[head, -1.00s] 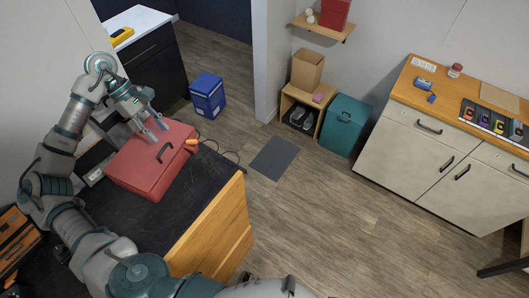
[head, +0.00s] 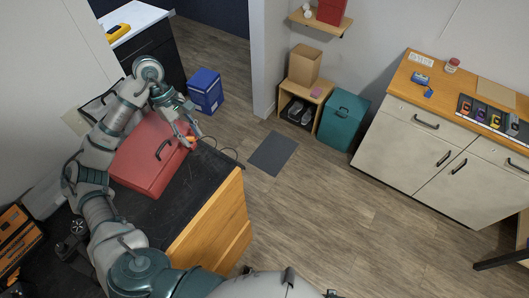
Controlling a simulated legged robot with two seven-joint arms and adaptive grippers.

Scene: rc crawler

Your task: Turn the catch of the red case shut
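The red case (head: 142,165) sits closed on the dark worktop at the left, with a black handle on its lid. Its orange catch (head: 190,139) shows at the right end of the case, partly hidden by my fingers. My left gripper (head: 192,137) reaches over the far right corner of the case, fingers pointing down at the catch. The two fingers are apart, one on either side of the catch; I cannot tell whether they touch it. My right gripper is not in view.
The dark worktop (head: 207,190) has bare room to the right of the case, with a thin black cable by its far edge. A blue box (head: 205,92) stands on the floor beyond. A wooden-topped cabinet (head: 420,150) stands far right.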

